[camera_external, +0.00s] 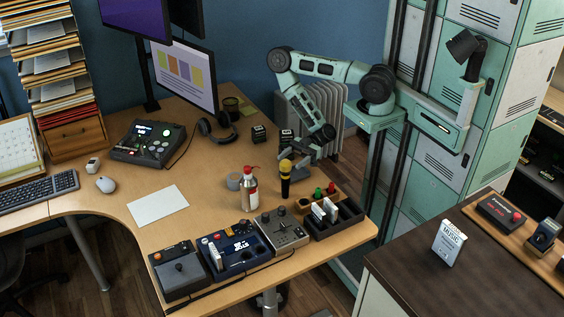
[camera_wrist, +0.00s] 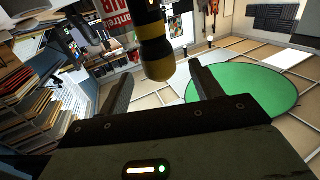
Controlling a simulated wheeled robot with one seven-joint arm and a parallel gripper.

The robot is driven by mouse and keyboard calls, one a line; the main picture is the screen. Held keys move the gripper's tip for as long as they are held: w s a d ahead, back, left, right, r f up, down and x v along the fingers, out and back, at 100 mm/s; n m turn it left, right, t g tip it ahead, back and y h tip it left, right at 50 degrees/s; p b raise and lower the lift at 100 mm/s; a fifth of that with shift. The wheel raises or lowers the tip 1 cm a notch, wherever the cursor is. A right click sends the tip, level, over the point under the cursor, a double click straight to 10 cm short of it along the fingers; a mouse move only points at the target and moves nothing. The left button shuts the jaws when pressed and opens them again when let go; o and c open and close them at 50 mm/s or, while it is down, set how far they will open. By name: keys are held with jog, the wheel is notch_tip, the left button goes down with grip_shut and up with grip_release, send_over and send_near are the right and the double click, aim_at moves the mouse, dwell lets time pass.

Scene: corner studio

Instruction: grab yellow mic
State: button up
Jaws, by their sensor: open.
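The yellow mic (camera_external: 285,168) stands upright on the desk, yellow head up and dark body below. In the wrist view the mic (camera_wrist: 154,45) shows as a yellow-and-black shape at the top middle. My gripper (camera_external: 292,160) is beside the mic's head, on its right in the external view. In the wrist view my gripper (camera_wrist: 160,78) has its two fingers spread, with the mic lying in the gap's line near the fingertips. I cannot tell whether a finger touches it. Nothing is held.
A bottle with a red top (camera_external: 249,190) stands just left of the mic, with a grey tape roll (camera_external: 233,181) behind it. A dark organizer (camera_external: 345,216) and a grey joystick box (camera_external: 281,231) stand in front. A white sheet (camera_external: 158,205) lies further left.

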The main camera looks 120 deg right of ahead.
aim_at(282, 167)
jog(key=shift+p+x, duration=1.15)
jog(key=shift+x, duration=1.9)
grip_shut()
jog(key=shift+r, duration=0.15)
